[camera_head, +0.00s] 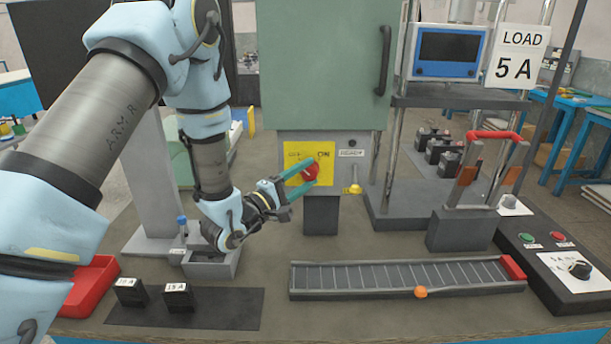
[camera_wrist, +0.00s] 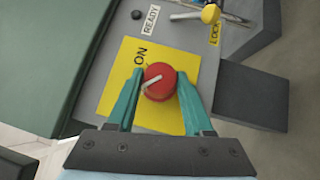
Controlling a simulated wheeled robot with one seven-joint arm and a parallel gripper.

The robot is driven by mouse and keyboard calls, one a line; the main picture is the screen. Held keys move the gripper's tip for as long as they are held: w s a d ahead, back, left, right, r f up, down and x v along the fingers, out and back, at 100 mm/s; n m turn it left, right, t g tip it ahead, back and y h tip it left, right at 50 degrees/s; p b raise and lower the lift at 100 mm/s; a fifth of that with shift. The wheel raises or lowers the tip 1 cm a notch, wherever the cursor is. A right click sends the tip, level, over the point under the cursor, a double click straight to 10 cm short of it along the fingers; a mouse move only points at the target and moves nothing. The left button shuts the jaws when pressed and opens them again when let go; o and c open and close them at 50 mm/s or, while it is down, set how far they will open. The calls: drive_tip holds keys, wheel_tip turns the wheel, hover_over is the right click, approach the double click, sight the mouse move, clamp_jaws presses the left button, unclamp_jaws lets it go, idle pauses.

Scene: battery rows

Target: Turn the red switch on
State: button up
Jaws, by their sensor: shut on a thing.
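The red switch (camera_head: 310,171) is a round knob on a yellow plate (camera_head: 296,163) on the grey panel under the green cabinet. The plate reads OFF at the left and ON at the right in the head view. In the wrist view the knob (camera_wrist: 159,82) has a pale pointer bar, slanting on its face, its lower end toward the lower left and its upper end toward the upper right. My gripper (camera_head: 309,173) reaches the knob from the left. Its two green fingers (camera_wrist: 157,92) are shut on opposite sides of the knob.
A yellow-tipped lever (camera_head: 353,188) stands beside the plate, close to the fingers, with a READY label (camera_head: 351,153) above. The green cabinet (camera_head: 318,70) hangs directly above. A roller track (camera_head: 400,277) and a small grey box (camera_head: 211,264) lie on the bench below.

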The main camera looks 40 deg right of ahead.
clamp_jaws()
